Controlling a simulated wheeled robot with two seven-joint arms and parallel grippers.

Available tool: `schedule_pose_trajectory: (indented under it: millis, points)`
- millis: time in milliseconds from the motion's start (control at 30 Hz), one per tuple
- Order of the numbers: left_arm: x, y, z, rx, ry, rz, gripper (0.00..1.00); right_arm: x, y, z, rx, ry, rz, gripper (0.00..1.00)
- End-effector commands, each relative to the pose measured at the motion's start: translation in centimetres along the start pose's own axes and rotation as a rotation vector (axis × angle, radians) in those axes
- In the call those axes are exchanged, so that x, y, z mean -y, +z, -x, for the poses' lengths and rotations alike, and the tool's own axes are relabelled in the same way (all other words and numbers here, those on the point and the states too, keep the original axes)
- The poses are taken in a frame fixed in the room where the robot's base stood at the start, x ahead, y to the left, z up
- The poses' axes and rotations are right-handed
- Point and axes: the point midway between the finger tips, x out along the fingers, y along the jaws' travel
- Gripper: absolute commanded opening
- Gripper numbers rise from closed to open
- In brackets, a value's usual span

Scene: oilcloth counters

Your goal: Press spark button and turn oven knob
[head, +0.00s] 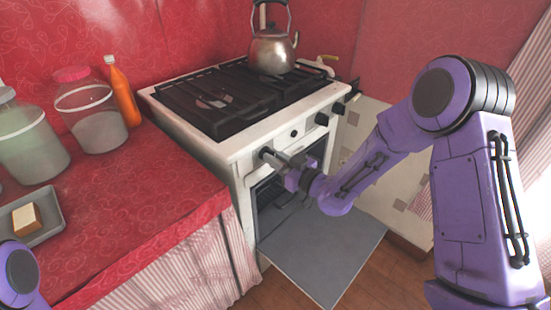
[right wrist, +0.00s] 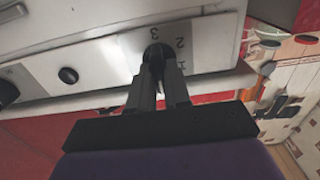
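The white stove's front panel carries the oven knob (head: 266,153) at its left end, a dark knob. In the right wrist view the knob (right wrist: 157,53) has the printed marks 1, 2 and 3 around it. My right gripper (head: 279,160) is at this knob. In the right wrist view its two fingers (right wrist: 160,73) are close together with the knob between their tips, partly hidden by them. The small round black spark button (head: 294,133) sits on the panel to the right of the knob. It also shows in the right wrist view (right wrist: 68,75). My left gripper is out of view.
The oven door (head: 320,250) hangs open below the panel. More black knobs (head: 322,118) are at the panel's right. A kettle (head: 272,52) stands on the hob. The red counter (head: 150,210) at left holds jars, an orange bottle (head: 122,92) and a tray (head: 52,222).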

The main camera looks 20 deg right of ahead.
Motion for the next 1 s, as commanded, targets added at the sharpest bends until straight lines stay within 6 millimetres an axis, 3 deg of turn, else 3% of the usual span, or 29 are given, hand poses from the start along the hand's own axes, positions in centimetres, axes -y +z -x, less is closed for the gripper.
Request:
schedule_pose_trajectory:
  millis: [367, 1000]
  points:
    - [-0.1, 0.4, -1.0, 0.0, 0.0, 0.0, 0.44, 0.1, 0.2, 0.0, 0.0, 0.0, 0.093, 0.0]
    - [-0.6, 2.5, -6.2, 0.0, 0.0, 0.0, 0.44, 0.3, 0.6, 0.0, -0.002, 0.0, 0.659, 0.0]
